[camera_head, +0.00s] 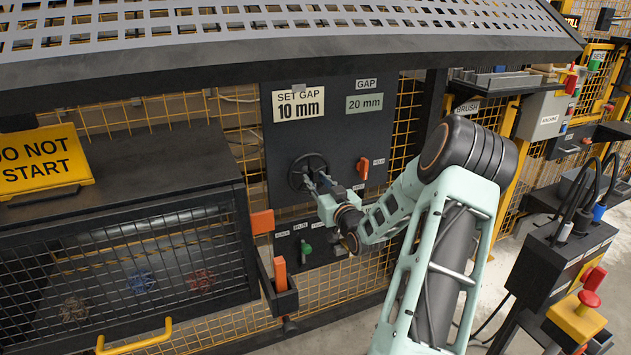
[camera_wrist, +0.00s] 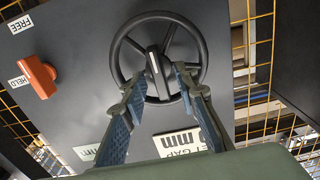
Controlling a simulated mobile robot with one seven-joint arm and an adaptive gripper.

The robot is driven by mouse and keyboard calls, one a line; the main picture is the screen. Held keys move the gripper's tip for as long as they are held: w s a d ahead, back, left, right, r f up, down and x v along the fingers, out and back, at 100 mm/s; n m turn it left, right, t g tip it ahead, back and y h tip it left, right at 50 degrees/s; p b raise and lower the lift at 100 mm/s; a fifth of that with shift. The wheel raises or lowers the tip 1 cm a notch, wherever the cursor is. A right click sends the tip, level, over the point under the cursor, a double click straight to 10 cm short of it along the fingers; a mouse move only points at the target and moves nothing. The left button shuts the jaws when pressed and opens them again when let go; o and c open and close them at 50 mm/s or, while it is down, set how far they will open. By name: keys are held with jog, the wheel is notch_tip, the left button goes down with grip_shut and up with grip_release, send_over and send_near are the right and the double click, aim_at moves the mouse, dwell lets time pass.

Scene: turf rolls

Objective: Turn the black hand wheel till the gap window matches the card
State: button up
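The black hand wheel (camera_head: 296,170) is on a dark upright panel. In the wrist view its rim (camera_wrist: 158,16) and a grey bar at the hub (camera_wrist: 153,66) show. My gripper (camera_head: 314,180) is at the wheel's front. In the wrist view my gripper (camera_wrist: 160,77) has its fingers apart, one on each side of the hub, with visible space beside the bar; contact with the wheel cannot be told. The card (camera_head: 298,104) reads "SET GAP 10 mm". The gap window (camera_head: 365,104) under the "GAP" label reads "20 mm".
An orange knob (camera_head: 363,168) with HELD and FREE labels is right of the wheel. Below is a green knob (camera_head: 305,248). A meshed black box (camera_head: 130,190) with a yellow "DO NOT START" sign (camera_head: 40,161) stands left. A perforated hood (camera_head: 300,30) overhangs above.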

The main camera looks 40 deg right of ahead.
jog(key=shift+w, duration=0.4)
jog(key=shift+c, duration=0.7)
grip_shut()
